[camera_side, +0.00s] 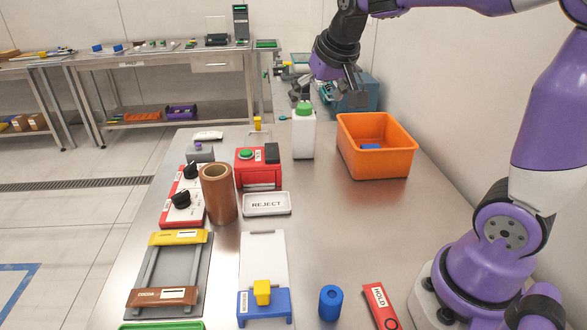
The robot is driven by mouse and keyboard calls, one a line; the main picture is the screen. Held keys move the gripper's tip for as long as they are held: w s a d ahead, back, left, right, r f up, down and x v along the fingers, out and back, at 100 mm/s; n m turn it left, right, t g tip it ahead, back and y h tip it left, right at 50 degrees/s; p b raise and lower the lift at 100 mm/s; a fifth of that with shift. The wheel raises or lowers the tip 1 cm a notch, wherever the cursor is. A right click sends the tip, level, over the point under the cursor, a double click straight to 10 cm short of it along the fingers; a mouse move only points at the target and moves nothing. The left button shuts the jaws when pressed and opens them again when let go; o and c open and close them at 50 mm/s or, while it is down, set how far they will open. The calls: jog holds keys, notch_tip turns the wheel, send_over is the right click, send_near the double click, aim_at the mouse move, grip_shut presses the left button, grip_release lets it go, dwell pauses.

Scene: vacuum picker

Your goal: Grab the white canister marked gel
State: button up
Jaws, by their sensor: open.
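A white canister (303,136) with a green cap stands upright on the metal table, toward the back middle. No gel marking can be read on it at this size. My gripper (340,98) is open and empty. In the picture it is above and just right of the green cap, with its fingers pointing down. I see no contact with the canister, but the exact depth between them is hard to judge.
An orange bin (378,162) with a blue item inside stands right of the canister. A red box with a green button (258,168), a brown tube (218,194) and a REJECT tray (266,204) are to the left.

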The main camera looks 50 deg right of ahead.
aim_at(305, 115)
jog(key=w+d+f+m, duration=0.1)
jog(key=w+d+f, duration=0.1)
jog(key=w+d, duration=0.1)
jog(key=w+d+f+m+h, duration=0.1)
jog(key=w+d+f, duration=0.2)
jog(key=d, duration=0.1)
jog(key=w+d+f+m+h, duration=0.1)
jog(key=w+d+f, duration=0.1)
jog(key=w+d, duration=0.1)
jog(key=shift+w+d+f+m+g, duration=0.4)
jog(key=shift+d, duration=0.15)
jog(key=shift+w+x, duration=0.15)
jog(key=shift+x, duration=1.4)
jog(key=shift+w+x, duration=0.15)
jog(key=shift+x, duration=1.4)
jog(key=shift+a, duration=0.2)
jog(key=c, duration=1.4)
